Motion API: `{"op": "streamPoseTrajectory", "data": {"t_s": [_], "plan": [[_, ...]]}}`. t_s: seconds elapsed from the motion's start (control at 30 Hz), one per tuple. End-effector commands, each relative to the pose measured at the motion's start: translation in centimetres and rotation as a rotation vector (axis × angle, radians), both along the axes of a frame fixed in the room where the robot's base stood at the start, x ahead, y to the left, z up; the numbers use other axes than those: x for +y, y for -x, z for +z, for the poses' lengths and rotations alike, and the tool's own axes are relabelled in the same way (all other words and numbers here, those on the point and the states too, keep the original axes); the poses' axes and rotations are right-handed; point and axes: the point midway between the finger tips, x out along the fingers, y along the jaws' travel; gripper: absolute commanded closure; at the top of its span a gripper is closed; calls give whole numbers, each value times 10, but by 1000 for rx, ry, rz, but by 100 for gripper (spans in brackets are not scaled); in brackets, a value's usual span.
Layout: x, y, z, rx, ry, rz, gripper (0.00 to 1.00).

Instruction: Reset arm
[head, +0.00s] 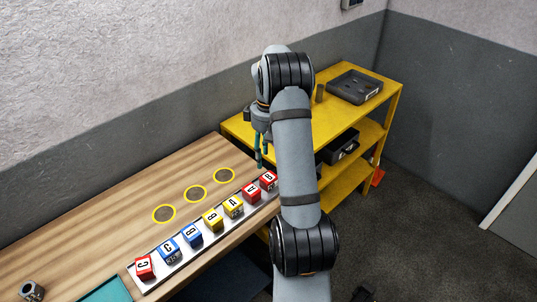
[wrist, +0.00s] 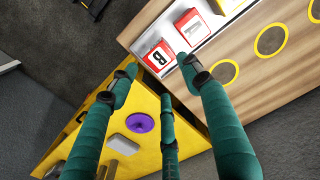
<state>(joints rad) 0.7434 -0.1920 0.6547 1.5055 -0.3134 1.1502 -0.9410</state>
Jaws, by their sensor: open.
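My gripper (head: 259,158) has green fingers and hangs in the head view near where the wooden bench (head: 120,205) meets the yellow shelf unit (head: 240,125). In the wrist view my gripper (wrist: 160,76) has its three fingers spread apart, with nothing held between them. The fingertips are near the end of the block row. A red block marked B (head: 268,181) is the closest block; it also shows in the wrist view (wrist: 156,58), just beyond the fingertips. Whether any fingertip touches it is not clear. My arm hides part of the shelf unit.
A pale tray (head: 151,283) along the bench's front edge holds several lettered red, blue and yellow blocks. Three yellow rings (head: 195,194) mark the open bench top. A dark tray (head: 355,87) and small cylinder (head: 320,93) stand on the shelf. A purple disc (wrist: 143,122) lies below the fingers.

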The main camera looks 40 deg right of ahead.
Motion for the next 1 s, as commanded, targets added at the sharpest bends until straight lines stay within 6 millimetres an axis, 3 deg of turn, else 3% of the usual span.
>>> {"op": "streamPoseTrajectory", "data": {"t_s": [0.2,0.57,0.77,1.0], "plan": [[0,0,11,0,0,0,52],[0,1,8,1,-1,1,52],[1,2,-17,5,-4,1,52],[1,2,-67,5,-4,1,52]]}}
